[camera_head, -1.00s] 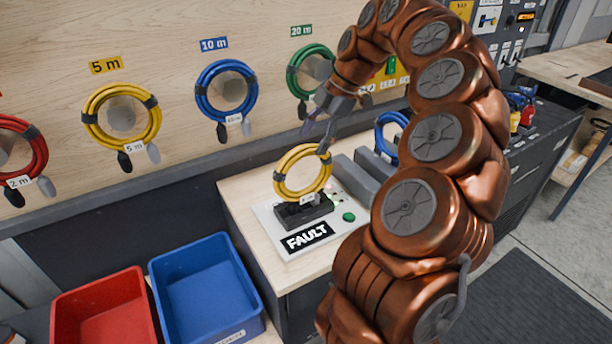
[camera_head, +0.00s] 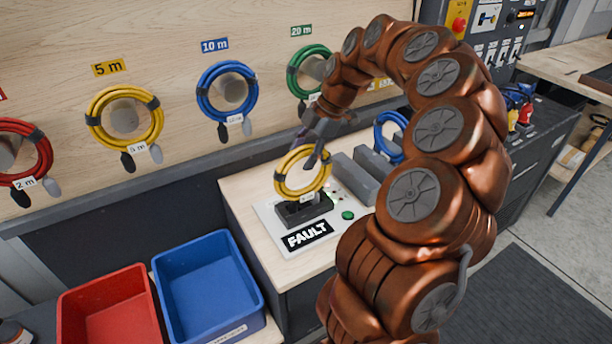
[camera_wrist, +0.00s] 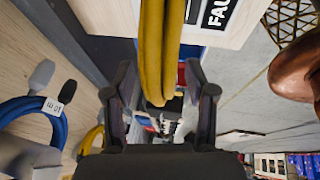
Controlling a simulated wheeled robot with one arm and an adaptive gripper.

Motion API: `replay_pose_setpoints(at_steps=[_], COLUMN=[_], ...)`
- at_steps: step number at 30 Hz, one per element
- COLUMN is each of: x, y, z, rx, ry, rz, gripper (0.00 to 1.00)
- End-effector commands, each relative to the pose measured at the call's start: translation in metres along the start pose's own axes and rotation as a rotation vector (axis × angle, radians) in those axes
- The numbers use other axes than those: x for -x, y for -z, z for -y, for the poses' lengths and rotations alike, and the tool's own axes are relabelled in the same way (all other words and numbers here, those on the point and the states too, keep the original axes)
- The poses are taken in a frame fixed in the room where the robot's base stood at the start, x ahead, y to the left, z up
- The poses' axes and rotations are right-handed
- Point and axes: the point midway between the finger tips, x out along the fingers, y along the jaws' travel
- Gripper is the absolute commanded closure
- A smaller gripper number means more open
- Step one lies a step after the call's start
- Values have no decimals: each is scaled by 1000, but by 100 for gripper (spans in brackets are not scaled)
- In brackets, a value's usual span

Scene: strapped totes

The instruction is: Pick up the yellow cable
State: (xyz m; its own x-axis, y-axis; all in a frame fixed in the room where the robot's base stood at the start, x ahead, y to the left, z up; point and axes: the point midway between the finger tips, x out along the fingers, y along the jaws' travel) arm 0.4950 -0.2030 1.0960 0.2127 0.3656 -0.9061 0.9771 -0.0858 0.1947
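A coiled yellow cable (camera_head: 280,178) stands upright in the black socket of a white tester, behind a plate reading FAULT. My gripper (camera_head: 309,158) is at the coil's upper right rim, pointing down. In the wrist view the yellow cable (camera_wrist: 152,45) runs between the two spread fingers of my gripper (camera_wrist: 160,75), with gaps on both sides. I cannot tell whether a finger touches it. A second yellow cable (camera_head: 92,128) hangs on the wall under the 5 m label.
Red (camera_head: 45,150), blue (camera_head: 203,90) and green (camera_head: 295,70) coils hang on the wall. Another blue coil (camera_head: 380,130) stands behind grey blocks (camera_head: 355,180) right of the tester (camera_head: 268,215). A red bin (camera_head: 65,320) and a blue bin (camera_head: 170,300) are at lower left.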

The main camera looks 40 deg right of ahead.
Motion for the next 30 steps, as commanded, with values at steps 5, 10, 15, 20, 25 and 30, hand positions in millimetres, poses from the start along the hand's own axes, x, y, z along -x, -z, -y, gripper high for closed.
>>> replay_pose_setpoints(at_steps=[5,10,15,20,25,30], x=[0,0,0,0,0,0], y=[0,0,0,0,0,1], z=[0,0,0,0,0,0], rx=[1,1,1,1,1,1], ry=[0,1,1,1,1,0], rz=[0,0,0,-1,-1,-1], gripper=[66,84,100,100,100,100])
